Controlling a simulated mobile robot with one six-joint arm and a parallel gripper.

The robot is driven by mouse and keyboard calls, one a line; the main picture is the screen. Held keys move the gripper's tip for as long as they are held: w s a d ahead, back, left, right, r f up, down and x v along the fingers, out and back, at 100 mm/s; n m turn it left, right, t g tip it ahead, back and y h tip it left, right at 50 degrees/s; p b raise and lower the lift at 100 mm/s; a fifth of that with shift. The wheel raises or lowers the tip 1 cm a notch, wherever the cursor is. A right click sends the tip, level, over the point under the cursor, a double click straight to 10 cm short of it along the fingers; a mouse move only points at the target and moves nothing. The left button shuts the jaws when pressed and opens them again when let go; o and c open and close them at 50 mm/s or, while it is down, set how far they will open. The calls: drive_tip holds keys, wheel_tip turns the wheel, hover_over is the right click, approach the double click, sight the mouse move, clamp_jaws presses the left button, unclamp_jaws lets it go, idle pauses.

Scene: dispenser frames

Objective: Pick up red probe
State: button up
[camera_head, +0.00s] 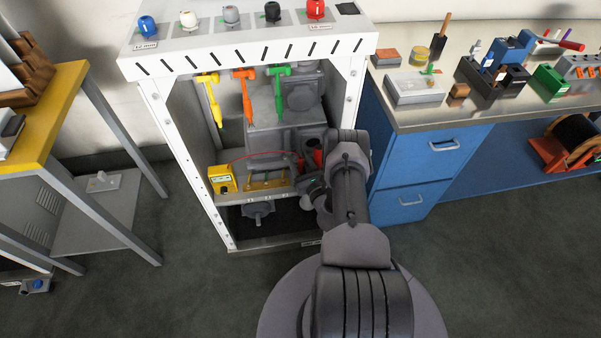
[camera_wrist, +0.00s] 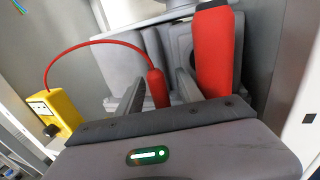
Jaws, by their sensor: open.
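The red probe (camera_wrist: 156,88) stands upright in the wrist view, with a thin red cable running from its top to a yellow meter (camera_wrist: 52,112). My gripper (camera_wrist: 160,82) is open, with one finger on each side of the probe. I cannot tell whether either finger touches it. The probe's lower end is hidden behind my gripper's body. In the head view the yellow meter (camera_head: 222,179) sits on the cabinet shelf, and my gripper (camera_head: 310,185) is largely hidden by my arm.
A thicker red cylinder (camera_wrist: 216,50) stands right of the probe, just beyond the right finger. Yellow, orange and green hammer-shaped tools (camera_head: 280,93) hang inside the white cabinet (camera_head: 160,125). A blue drawer unit (camera_head: 430,155) stands to the right. Open floor lies in front.

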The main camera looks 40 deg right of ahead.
drive_tip(key=shift+x, duration=0.75)
clamp_jaws()
drive_tip(key=shift+a, duration=0.1)
idle(0.8)
